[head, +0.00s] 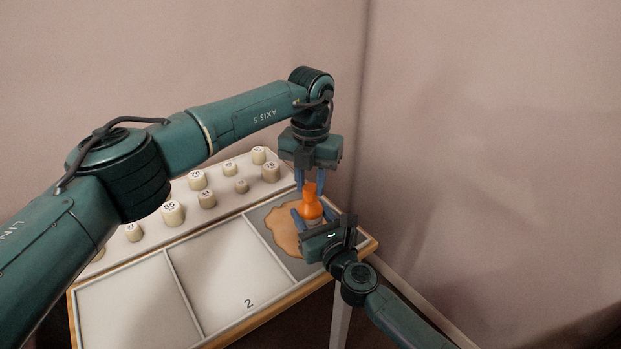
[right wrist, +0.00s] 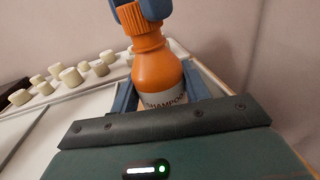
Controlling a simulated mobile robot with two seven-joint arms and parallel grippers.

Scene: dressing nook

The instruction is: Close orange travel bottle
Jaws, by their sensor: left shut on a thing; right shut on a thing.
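The orange travel bottle (head: 311,209) stands upright over a tan patch in the right-hand compartment of the tray. In the right wrist view the bottle (right wrist: 158,72) shows a pale label reading SHAMPOO. My right gripper (head: 312,214) is shut around its body from the front. A ribbed orange cap (right wrist: 145,20) sits at the top of the neck; whether it is fully seated I cannot tell. My left gripper (head: 310,184) points straight down from above and is shut on the cap. Its blue fingers hide part of the cap.
Several cream numbered caps (head: 173,211) stand on a pale strip along the back. The tray's middle compartment (head: 215,275), marked 2, and its left one are empty. Walls rise close behind and to the right.

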